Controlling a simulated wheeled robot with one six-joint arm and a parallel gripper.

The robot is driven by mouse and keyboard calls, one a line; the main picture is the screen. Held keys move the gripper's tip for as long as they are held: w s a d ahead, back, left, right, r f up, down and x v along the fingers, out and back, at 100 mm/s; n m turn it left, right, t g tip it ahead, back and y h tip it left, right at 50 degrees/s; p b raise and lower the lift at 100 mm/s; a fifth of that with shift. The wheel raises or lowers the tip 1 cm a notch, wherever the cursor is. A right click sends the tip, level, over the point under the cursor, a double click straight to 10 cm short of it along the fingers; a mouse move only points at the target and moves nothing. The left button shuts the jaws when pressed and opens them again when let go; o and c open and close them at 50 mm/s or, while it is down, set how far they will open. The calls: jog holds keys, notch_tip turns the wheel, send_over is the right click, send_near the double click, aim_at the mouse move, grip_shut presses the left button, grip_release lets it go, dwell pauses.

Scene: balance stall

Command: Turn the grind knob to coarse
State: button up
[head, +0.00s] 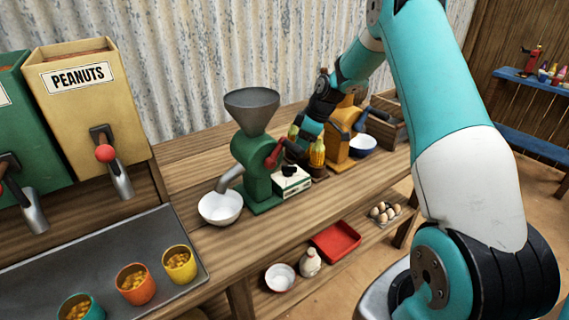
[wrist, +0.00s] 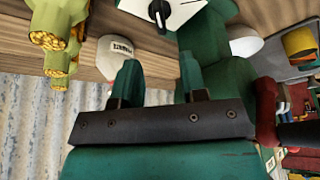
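The green grinder (head: 257,165) with a grey funnel hopper (head: 251,110) stands on the wooden counter. At its right base sits a box with a white dial plate (head: 292,183) carrying a small black grind knob (head: 289,171). In the wrist view the black knob (wrist: 160,14) shows at the top on the white plate (wrist: 180,8), its pointer end toward the fingers. My gripper (wrist: 158,75) is open and empty. Its two green fingers are apart, and the knob lies beyond the tips, roughly in line with the gap. In the head view the fingertips are hard to make out beside the grinder.
A red crank (head: 272,155) is close to my gripper. Corn cobs (head: 317,152) and an orange grinder (head: 345,130) stand to the right. A white bowl (head: 220,208) sits under the spout. Cups (head: 134,284) stand on a tray at the left.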

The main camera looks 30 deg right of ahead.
aim_at(288, 166)
jog(key=p+x, duration=0.1)
jog(key=x, duration=0.8)
jog(key=shift+a, duration=0.1)
jog(key=shift+w, duration=0.1)
